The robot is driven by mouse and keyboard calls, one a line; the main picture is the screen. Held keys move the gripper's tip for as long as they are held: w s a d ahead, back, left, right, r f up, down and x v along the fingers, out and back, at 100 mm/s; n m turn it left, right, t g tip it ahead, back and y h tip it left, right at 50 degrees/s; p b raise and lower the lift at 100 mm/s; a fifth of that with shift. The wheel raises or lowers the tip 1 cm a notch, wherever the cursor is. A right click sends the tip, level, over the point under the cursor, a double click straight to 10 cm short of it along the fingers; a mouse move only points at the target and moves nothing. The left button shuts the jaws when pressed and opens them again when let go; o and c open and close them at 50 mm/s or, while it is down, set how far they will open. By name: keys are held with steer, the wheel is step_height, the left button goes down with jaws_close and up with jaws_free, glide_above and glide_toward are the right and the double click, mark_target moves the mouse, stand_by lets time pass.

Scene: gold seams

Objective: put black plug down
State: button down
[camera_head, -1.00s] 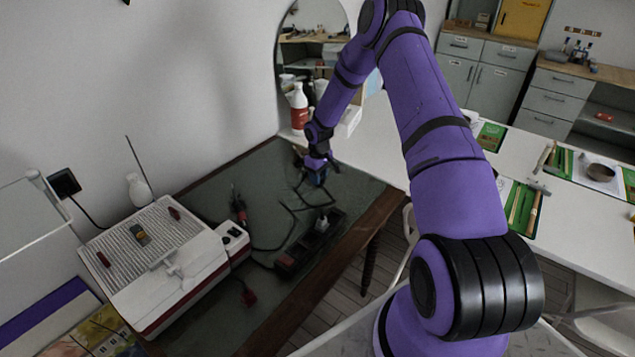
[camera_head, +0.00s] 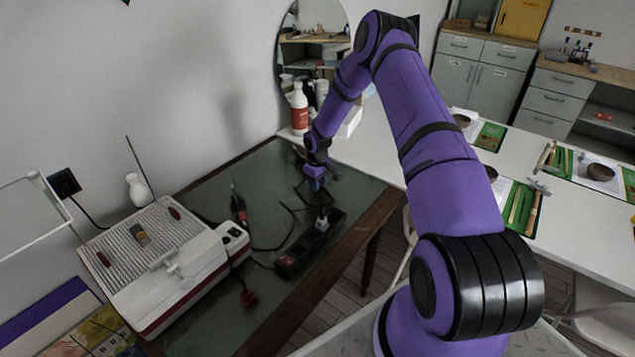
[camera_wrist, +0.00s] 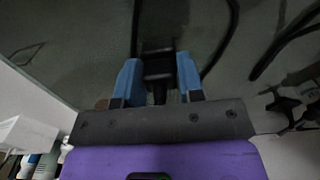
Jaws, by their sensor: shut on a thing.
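The black plug (camera_wrist: 158,67) sits between the two blue fingers of my gripper (camera_wrist: 160,80) in the wrist view. My gripper is shut on it. A black cable runs up from the plug in that view. In the head view my gripper (camera_head: 315,184) is low over the far part of the dark green tabletop (camera_head: 290,165); the plug itself is too small and dark to make out there. I cannot tell whether the plug touches the table.
A black power strip (camera_head: 310,243) with a white plug (camera_head: 322,224) lies near the table's right edge. A soldering tool (camera_head: 238,204) and a white-red machine (camera_head: 160,265) are to the left. A white-red bottle (camera_head: 299,108) stands behind. Loose black cables cross the tabletop.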

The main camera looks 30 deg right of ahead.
steer(key=shift+f, duration=0.35)
steer(key=c, duration=0.8)
jaws_free()
steer(key=shift+o, duration=0.2)
steer(key=shift+r, duration=0.1)
steer(key=s+a+r+h, duration=0.1)
steer(key=s+a+r, duration=0.1)
steer(key=r, duration=1.3)
steer(key=s+a+r, duration=0.2)
steer(key=a+r, duration=0.1)
steer(key=r, duration=1.2)
steer(key=s+a+r+m+t+h, duration=0.1)
steer(key=s+a+r, duration=0.1)
steer(key=s+r, duration=0.4)
steer(key=s+a+r+t, duration=0.1)
steer(key=s+a+r, duration=0.2)
steer(key=r, duration=0.4)
steer(key=s+a+r+m+t, duration=0.1)
steer(key=s+a+r, duration=0.1)
steer(key=s+r, duration=0.45)
steer(key=s+a+r+m+t, duration=0.1)
steer(key=s+a+r, duration=0.2)
steer(key=s, duration=0.6)
steer(key=s+a+m+t+y, duration=0.1)
steer(key=s+a+y, duration=0.1)
steer(key=s, duration=1.2)
steer(key=shift+a, duration=0.3)
